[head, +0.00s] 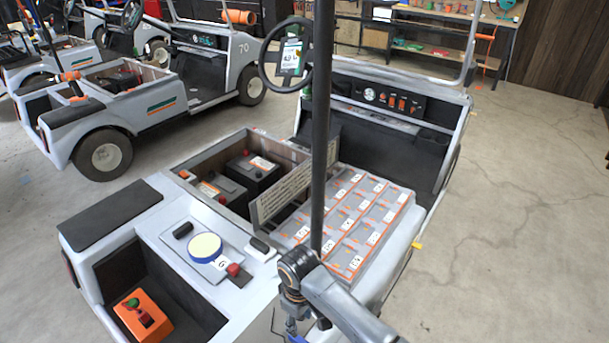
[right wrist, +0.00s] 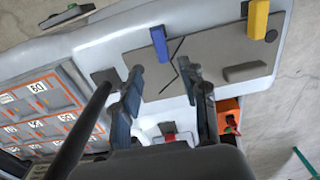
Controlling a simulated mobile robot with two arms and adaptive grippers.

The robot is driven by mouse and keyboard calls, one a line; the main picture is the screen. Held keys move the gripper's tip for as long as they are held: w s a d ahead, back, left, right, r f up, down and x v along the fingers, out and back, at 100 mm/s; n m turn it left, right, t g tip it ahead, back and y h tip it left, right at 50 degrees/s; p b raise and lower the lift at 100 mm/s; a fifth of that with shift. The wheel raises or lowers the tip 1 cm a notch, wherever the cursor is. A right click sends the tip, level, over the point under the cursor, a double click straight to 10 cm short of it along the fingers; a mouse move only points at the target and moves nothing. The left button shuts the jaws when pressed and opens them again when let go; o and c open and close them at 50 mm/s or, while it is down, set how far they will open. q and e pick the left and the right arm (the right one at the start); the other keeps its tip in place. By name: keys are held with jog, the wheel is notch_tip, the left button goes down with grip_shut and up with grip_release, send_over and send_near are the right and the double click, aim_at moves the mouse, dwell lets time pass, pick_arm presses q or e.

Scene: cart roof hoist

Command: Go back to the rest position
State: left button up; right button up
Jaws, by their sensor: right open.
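My right gripper (head: 297,332) is at the bottom centre of the head view, low beside the near side of the grey cart and partly cut off by the frame. In the right wrist view its two blue-grey fingers (right wrist: 161,78) are spread with nothing between them. Beyond them is a grey panel (right wrist: 215,65) with a blue block (right wrist: 159,43) and a yellow block (right wrist: 257,19). I cannot tell how far the fingertips are from it. My left gripper is not in view.
A black upright post (head: 322,130) stands close to my right arm. The cart holds a tray of grey modules (head: 350,215), dark batteries (head: 250,170) and an orange box (head: 142,316). Another cart (head: 150,100) stands back left. Concrete floor (head: 500,220) is clear at right.

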jog(key=s+d+r+m+t, duration=0.25)
jog(key=s+d+m, duration=0.25)
jog(key=s+d, duration=0.55)
jog(key=s+d+r+m+t, duration=0.1)
jog(key=s+d+r+m, duration=0.25)
jog(key=s+d, duration=0.75)
notch_tip(320, 180, down, 26)
jog(key=d+g, duration=0.1)
jog(key=s+d+f+g, duration=0.1)
jog(key=s+d+f, duration=0.2)
jog(key=s+f, duration=1.3)
jog(key=shift+s, duration=0.7)
jog(key=shift+g, duration=0.25)
